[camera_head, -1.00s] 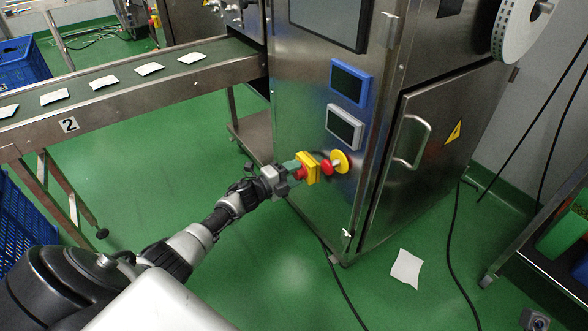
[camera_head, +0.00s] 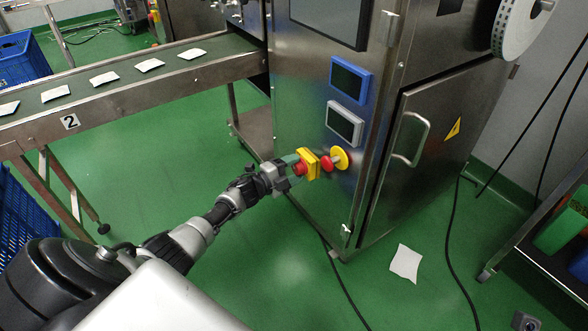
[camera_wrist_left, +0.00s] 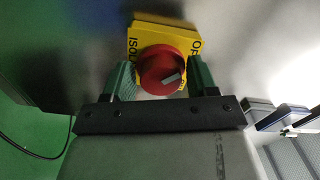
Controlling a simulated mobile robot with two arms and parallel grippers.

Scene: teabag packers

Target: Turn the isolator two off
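The isolator switch in line with my left gripper is a red knob (camera_head: 299,170) on a yellow plate (camera_head: 312,163) on the steel machine's side. In the left wrist view the red knob (camera_wrist_left: 162,69) sits between my green fingertips, with a pale mark tilted on its face. The yellow plate (camera_wrist_left: 143,33) behind it shows partly hidden lettering, "ISOL" and "OF". My left gripper (camera_head: 288,172) has one finger on each side of the knob. I cannot tell whether the fingers press on it. My right gripper is in neither view.
A red button on a round yellow plate (camera_head: 341,158) is close to the right of the isolator. Above are a blue-framed screen (camera_head: 349,80) and a grey-framed one (camera_head: 343,124). A conveyor (camera_head: 110,106) marked "2" carries several teabags at left. Cables cross the green floor.

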